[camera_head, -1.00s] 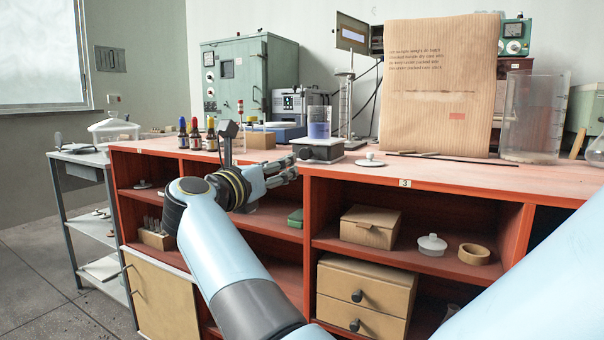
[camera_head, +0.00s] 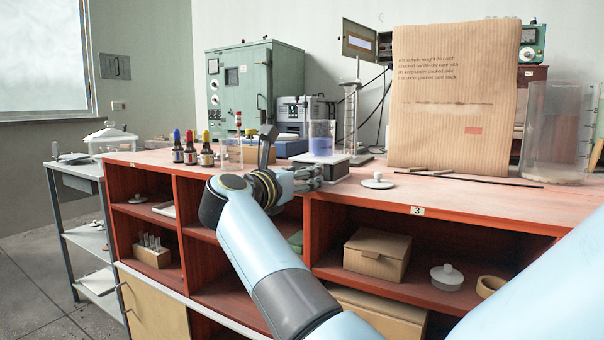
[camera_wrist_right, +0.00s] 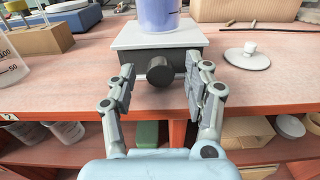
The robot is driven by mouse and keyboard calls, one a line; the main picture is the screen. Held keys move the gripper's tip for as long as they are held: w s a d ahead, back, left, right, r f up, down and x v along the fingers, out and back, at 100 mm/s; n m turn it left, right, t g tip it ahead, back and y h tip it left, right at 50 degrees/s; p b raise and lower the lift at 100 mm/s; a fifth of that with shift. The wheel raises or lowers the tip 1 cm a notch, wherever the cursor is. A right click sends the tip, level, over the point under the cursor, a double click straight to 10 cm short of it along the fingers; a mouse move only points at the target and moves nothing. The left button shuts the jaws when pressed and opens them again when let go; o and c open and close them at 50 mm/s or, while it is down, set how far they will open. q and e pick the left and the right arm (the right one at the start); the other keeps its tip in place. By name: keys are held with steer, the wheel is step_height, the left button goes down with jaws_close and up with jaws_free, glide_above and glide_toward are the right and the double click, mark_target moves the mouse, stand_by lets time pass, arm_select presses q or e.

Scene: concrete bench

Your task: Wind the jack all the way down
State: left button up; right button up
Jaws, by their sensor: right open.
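The jack (camera_head: 333,171) stands on the red-orange bench top, a low dark body under a pale top plate. A beaker of violet-blue liquid (camera_head: 321,139) stands on its plate. In the right wrist view the jack's dark body (camera_wrist_right: 190,64) faces me, with a round black knob (camera_wrist_right: 160,71) at its front. My right gripper (camera_head: 318,176) is at the jack's front, partly covering it. In the wrist view the right gripper (camera_wrist_right: 162,84) is open, one finger on each side of the knob, with gaps on both sides. My left gripper is out of view.
A white lid (camera_head: 377,181) lies right of the jack. Behind it a large brown cardboard package (camera_head: 450,95) stands upright. Dropper bottles (camera_head: 191,153) stand to the left. The bench's front edge and open shelves lie under my right arm.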

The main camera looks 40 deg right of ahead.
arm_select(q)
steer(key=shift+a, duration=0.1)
arm_select(e)
steer(key=shift+c, duration=1)
jaws_close()
steer(key=n+p, duration=0.3)
steer(key=shift+r, duration=0.3)
steer(key=shift+f+n+p, duration=0.2)
steer(key=shift+n+p, duration=0.15)
steer(key=shift+n, duration=0.35)
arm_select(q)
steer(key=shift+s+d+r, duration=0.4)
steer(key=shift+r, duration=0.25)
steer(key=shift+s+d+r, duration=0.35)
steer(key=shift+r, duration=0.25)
arm_select(e)
steer(key=shift+f, duration=0.1)
steer(key=shift+o, duration=1)
jaws_free()
